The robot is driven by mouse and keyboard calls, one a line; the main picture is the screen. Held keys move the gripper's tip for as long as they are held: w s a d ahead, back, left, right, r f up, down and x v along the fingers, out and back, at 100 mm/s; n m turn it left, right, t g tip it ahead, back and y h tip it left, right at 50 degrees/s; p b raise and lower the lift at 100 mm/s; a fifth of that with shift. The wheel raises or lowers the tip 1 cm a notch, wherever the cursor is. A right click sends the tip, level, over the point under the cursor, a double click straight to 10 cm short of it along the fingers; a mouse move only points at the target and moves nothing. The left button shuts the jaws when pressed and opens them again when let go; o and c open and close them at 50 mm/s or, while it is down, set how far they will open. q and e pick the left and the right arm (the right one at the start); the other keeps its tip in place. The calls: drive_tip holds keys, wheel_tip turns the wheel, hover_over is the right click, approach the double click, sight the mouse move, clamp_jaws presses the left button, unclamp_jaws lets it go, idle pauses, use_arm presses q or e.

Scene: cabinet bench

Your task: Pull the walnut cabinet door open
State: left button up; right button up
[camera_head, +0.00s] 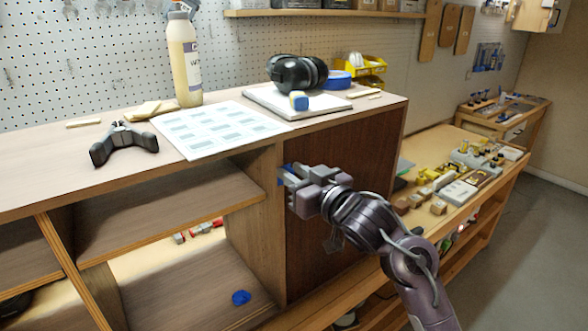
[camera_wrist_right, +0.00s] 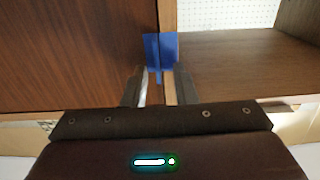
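The walnut cabinet door (camera_head: 345,165) is a dark brown panel on the right part of the cabinet, and it looks shut, flush with the frame. It fills the left of the right wrist view (camera_wrist_right: 75,50). A blue piece (camera_wrist_right: 161,52) sits at the door's edge beside the pale divider; in the head view it is mostly hidden by my right gripper (camera_head: 288,176). My right gripper is at that edge, its two fingers (camera_wrist_right: 160,88) apart, pointing at the blue piece. I cannot tell whether they touch it. My left gripper is not in view.
Open shelves (camera_head: 165,215) lie left of the door, with a blue lump (camera_head: 241,297) low down. The cabinet top holds a bottle (camera_head: 184,60), papers (camera_head: 215,128), a black clamp-like tool (camera_head: 122,143) and ear muffs (camera_head: 297,73). A bench (camera_head: 480,215) with small parts stands at right.

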drive_tip(key=shift+w, duration=0.1)
clamp_jaws()
idle(1.4)
